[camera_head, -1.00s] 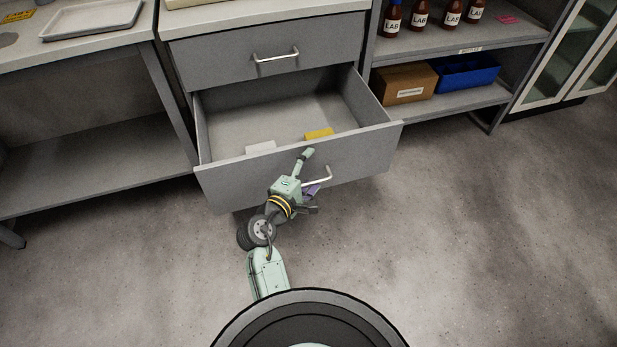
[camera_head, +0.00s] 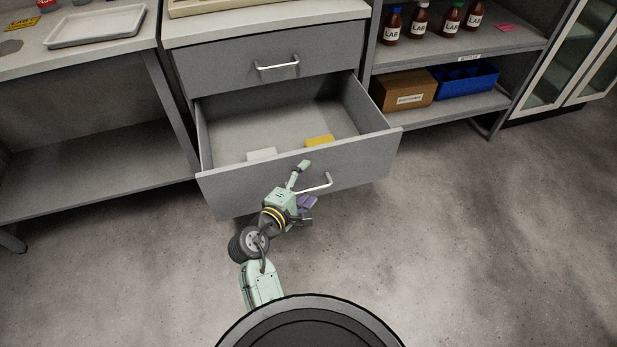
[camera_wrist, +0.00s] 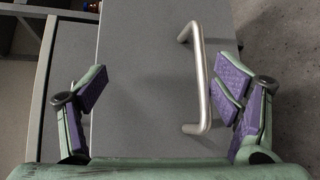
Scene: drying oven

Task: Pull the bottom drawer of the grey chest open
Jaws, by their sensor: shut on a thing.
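The bottom drawer (camera_head: 300,170) of the grey chest (camera_head: 185,60) stands well pulled out, showing its inside. Its silver bar handle (camera_head: 316,187) is on the front panel and shows large in the wrist view (camera_wrist: 203,85). My gripper (camera_head: 303,184) is at the drawer front. Its fingers are spread wide. In the wrist view, the left finger is by the panel's top edge and the right finger is against or very near the handle. Exact contact is hard to see. The top drawer (camera_head: 270,62) is shut.
A white block (camera_head: 262,154) and a yellow block (camera_head: 319,141) lie in the drawer. A shelf at right holds a brown box (camera_head: 404,88), a blue bin (camera_head: 466,79) and several brown bottles. A table with a tray (camera_head: 97,25) stands left. Floor before the drawer is clear.

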